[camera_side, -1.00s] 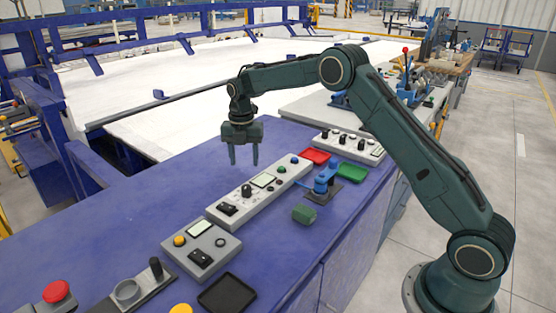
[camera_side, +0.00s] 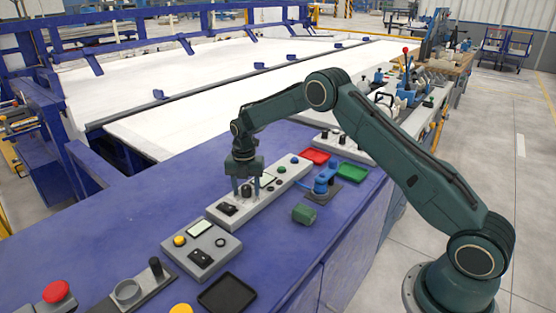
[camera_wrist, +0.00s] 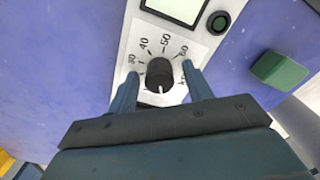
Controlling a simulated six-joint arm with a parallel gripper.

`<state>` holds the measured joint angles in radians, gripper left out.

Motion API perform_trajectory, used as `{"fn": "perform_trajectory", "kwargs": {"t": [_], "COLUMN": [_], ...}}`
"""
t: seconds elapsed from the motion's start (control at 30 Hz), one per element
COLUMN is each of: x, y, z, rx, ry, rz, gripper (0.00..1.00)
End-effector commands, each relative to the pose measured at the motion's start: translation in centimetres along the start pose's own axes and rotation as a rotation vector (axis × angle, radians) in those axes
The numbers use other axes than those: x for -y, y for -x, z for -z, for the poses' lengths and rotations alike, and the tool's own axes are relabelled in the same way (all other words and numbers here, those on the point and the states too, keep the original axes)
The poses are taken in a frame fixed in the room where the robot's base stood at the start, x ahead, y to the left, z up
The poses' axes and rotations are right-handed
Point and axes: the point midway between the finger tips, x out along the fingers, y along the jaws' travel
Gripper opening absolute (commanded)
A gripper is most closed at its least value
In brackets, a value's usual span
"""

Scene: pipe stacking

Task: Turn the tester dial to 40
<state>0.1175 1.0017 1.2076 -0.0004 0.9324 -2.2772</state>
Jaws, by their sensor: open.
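The tester dial (camera_wrist: 159,71) is a black round knob on a pale panel, with printed numbers around its far side; 40, 50 and 60 are readable. A white mark on the knob points down toward my gripper in the wrist view, away from the 40. In the side view the dial (camera_side: 247,189) sits on the long grey tester box (camera_side: 222,214). My gripper (camera_side: 246,190) is open and low over the box; its fingers (camera_wrist: 163,88) stand on either side of the dial. Contact with the knob cannot be told.
A green block (camera_side: 304,214) and a blue device (camera_side: 324,181) stand to the right. Another grey control box (camera_side: 202,249) is nearer the camera. Red (camera_side: 315,156) and green (camera_side: 352,171) trays lie behind.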

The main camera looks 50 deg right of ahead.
Motion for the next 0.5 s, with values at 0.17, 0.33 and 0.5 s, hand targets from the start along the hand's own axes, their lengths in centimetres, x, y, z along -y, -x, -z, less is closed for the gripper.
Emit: {"fn": "perform_trajectory", "kwargs": {"t": [0.17, 0.33, 0.5], "x": [0.0, 0.0, 0.0], "y": [0.0, 0.02, 0.04], "z": [0.0, 0.0, 0.0], "rx": [0.0, 0.0, 0.0], "ry": [0.0, 0.0, -0.001], "rz": [0.0, 0.0, 0.0], "gripper": [0.5, 0.21, 0.06]}}
